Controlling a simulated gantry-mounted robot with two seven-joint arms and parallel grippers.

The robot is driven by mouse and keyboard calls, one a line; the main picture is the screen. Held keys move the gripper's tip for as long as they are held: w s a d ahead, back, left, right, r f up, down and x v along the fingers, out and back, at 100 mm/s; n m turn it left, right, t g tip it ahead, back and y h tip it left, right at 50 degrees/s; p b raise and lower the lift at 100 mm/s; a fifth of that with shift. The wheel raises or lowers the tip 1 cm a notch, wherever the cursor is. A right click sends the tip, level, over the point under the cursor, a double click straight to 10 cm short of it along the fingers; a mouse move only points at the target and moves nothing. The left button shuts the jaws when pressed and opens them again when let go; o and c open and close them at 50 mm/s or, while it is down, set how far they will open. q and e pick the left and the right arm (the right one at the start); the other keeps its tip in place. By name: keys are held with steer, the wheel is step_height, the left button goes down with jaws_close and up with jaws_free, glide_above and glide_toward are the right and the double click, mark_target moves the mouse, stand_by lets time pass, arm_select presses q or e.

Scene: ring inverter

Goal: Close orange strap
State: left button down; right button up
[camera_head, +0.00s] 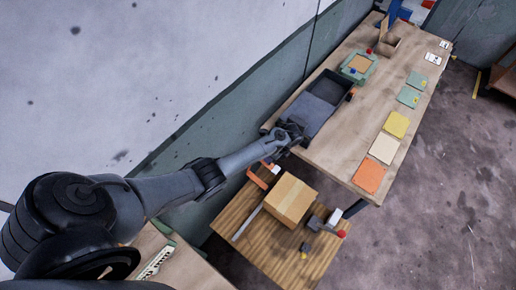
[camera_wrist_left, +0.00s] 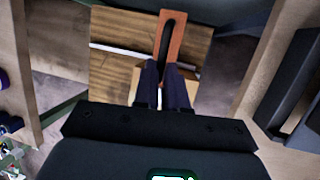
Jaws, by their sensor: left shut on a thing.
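The orange strap (camera_wrist_left: 173,21) shows in the left wrist view as an upright loop with a dark slot, its lower end between my fingers. My left gripper (camera_wrist_left: 167,67) is shut on it. In the head view an orange piece (camera_head: 257,177), which looks like the strap, shows just below my left wrist, beside the cardboard box (camera_head: 291,198) on the low wooden table (camera_head: 228,221). My fingertips are hard to make out there. My right gripper is in neither view.
A long workbench (camera_head: 338,157) stands at the upper right, with a dark open bin (camera_head: 318,103) and coloured sheets (camera_head: 370,176). A metallic bar (camera_head: 247,223) lies left of the box. Small parts (camera_head: 318,222) lie at its right. Open floor (camera_head: 440,210) is at the right.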

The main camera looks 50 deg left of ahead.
arm_select(q)
steer(key=w+d+f+g+y+b, duration=0.1)
steer(key=w+d+y+b, duration=0.1)
steer(key=d+b, duration=0.4)
steer(key=d+y, duration=0.1)
steer(key=d, duration=0.3)
steer(key=shift+w+d+f, duration=0.25)
steer(key=shift+d+f, duration=0.05)
steer(key=shift+d, duration=0.1)
steer(key=c, duration=1.2)
jaws_free()
steer(key=shift+r, duration=0.1)
steer(key=b+v, duration=0.1)
steer(key=v, duration=0.9)
steer(key=shift+d+r, duration=0.15)
steer(key=shift+d, duration=0.2)
steer(key=shift+w, duration=0.1)
